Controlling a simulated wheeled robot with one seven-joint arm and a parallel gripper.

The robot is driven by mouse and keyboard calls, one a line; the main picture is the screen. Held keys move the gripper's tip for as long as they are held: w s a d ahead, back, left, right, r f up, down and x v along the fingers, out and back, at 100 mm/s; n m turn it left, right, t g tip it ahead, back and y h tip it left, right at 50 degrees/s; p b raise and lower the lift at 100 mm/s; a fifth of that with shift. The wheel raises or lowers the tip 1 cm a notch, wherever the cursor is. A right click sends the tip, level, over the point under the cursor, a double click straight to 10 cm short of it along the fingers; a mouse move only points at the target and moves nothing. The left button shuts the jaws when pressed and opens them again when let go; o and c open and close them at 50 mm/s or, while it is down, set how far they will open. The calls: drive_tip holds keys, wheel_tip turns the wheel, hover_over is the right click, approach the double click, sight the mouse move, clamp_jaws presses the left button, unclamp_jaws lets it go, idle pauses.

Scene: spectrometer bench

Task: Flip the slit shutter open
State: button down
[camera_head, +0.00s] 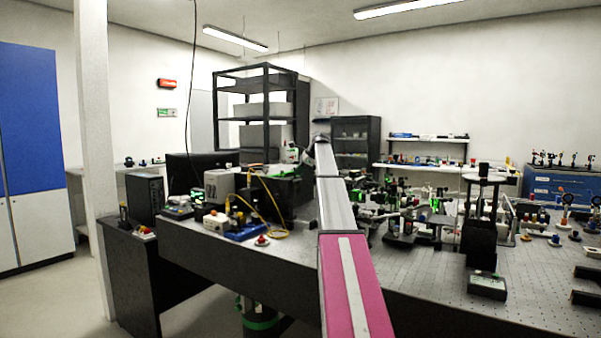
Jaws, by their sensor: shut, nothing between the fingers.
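My arm reaches away from me up the middle of the picture, and its end is bent down at the far tip. My gripper (304,157) is small there, shut and empty, beside a black boxy instrument (287,192) on the bench. I cannot make out the slit shutter or its position. It may be too small or hidden behind my arm. I cannot tell whether my gripper touches anything.
A grey device (219,186) and yellow cables (270,220) lie left of my arm. Crowded optics (432,212) and a tall black post stand (480,225) are to the right. Free perforated benchtop (535,290) shows at lower right. A black shelf rack (266,68) stands behind.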

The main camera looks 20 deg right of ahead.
drive_tip(key=shift+r, duration=0.8)
drive_tip(key=shift+d, duration=0.1)
drive_tip(key=s+d+r, duration=0.5)
drive_tip(key=d+r, duration=0.3)
drive_tip(key=shift+d+r, duration=0.3)
idle(0.4)
